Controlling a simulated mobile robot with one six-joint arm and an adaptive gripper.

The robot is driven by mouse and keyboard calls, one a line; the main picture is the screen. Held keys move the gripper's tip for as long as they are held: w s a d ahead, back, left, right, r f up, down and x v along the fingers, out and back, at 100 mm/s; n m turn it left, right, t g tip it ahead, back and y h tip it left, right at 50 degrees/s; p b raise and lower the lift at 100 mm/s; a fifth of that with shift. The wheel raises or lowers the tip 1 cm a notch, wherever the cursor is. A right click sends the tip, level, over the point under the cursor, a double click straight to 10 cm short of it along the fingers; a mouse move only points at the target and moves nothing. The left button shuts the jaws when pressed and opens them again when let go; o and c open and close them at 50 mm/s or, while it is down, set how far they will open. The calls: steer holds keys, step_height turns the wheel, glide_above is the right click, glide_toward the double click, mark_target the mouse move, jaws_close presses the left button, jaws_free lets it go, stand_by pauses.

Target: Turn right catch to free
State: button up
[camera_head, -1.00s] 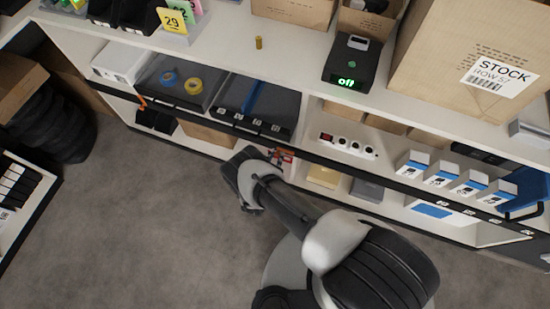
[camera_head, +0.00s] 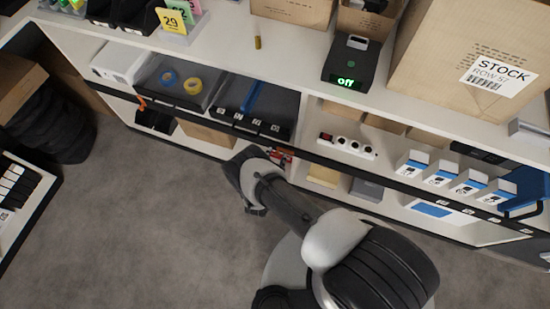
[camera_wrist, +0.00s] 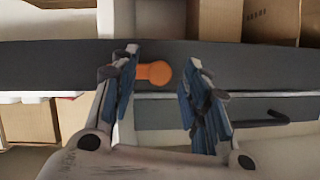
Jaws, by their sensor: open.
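An orange catch (camera_wrist: 155,73) lies level across a dark rail (camera_wrist: 60,55) in the wrist view. Its rounded end is on the right, and its narrower left end passes behind the left finger. My gripper (camera_wrist: 166,62) is open, with one blue-padded finger on each side of the catch's rounded end. I cannot tell whether either finger touches it. In the head view, my gripper (camera_head: 240,172) is low in front of the shelf unit, and its fingertips are hard to make out. Another orange catch (camera_head: 141,103) shows further left on the front rail.
The bench top (camera_head: 225,50) carries a black box (camera_head: 350,68) showing a green "off" and a large carton (camera_head: 440,45). Dark trays (camera_head: 262,130) sit on the shelf below. Small boxes (camera_head: 408,166) stand at the right.

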steer(key=v, duration=1.2)
steer(key=shift+r, duration=0.1)
